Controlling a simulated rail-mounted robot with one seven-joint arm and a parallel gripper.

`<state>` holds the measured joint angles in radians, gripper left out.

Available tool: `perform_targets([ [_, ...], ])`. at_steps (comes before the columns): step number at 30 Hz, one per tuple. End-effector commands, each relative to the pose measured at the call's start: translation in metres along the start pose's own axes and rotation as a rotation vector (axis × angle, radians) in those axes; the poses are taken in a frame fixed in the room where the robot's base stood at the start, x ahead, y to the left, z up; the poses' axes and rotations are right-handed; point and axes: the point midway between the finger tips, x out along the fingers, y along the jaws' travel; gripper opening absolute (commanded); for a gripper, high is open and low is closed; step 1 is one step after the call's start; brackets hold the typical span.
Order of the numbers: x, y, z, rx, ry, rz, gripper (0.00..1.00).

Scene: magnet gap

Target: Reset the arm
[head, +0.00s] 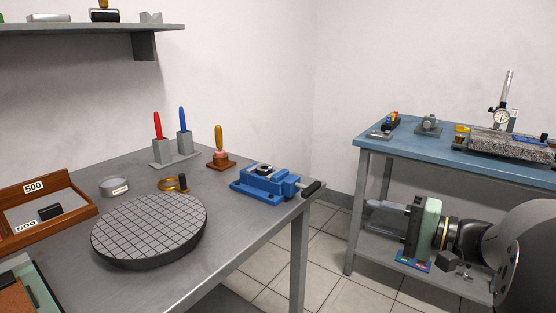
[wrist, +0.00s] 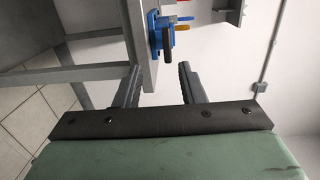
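My gripper (head: 378,206) is at the right of the head view, in the air in front of the blue-topped table. Its green body (head: 428,228) is upright and its fingers point left, toward the grey workbench. In the wrist view, the two dark ridged fingers (wrist: 160,76) stand apart with nothing between them. My gripper is open and empty. It is apart from the workbench in the head view. In the wrist view the bench edge and a blue vise (wrist: 160,32) lie beyond the fingers.
The grey workbench (head: 235,235) holds a round gridded plate (head: 150,225), a blue vise (head: 262,185), a stand with red and blue-handled tools (head: 175,152) and a wooden tray (head: 75,195). The blue table (head: 400,146) bears a granite block with a dial gauge (head: 502,118). Tiled floor lies between.

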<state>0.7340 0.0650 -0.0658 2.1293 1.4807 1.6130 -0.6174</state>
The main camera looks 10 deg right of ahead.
Motion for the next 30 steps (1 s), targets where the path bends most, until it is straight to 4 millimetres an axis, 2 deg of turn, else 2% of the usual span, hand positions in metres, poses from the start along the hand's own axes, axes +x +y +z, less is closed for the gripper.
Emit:
perform_targets([
  [1,0.012,-0.014,0.016,0.014,-0.046,0.054,0.36],
  [5,0.043,-0.023,0.077,0.065,-0.207,0.308,0.36],
  [6,0.048,-0.024,0.101,0.07,-0.262,0.409,0.36],
  [9,0.048,-0.025,0.152,0.04,-0.376,0.666,0.36],
  [13,0.026,-0.033,0.199,-0.088,-0.477,0.979,0.36],
  [16,0.005,-0.044,0.217,-0.24,-0.52,1.173,0.36],
  [21,-0.018,-0.062,0.221,-0.49,-0.539,1.361,0.36],
  [25,-0.024,-0.067,0.219,-0.595,-0.538,1.412,0.36],
  [30,-0.025,-0.065,0.218,-0.621,-0.537,1.426,0.36],
])
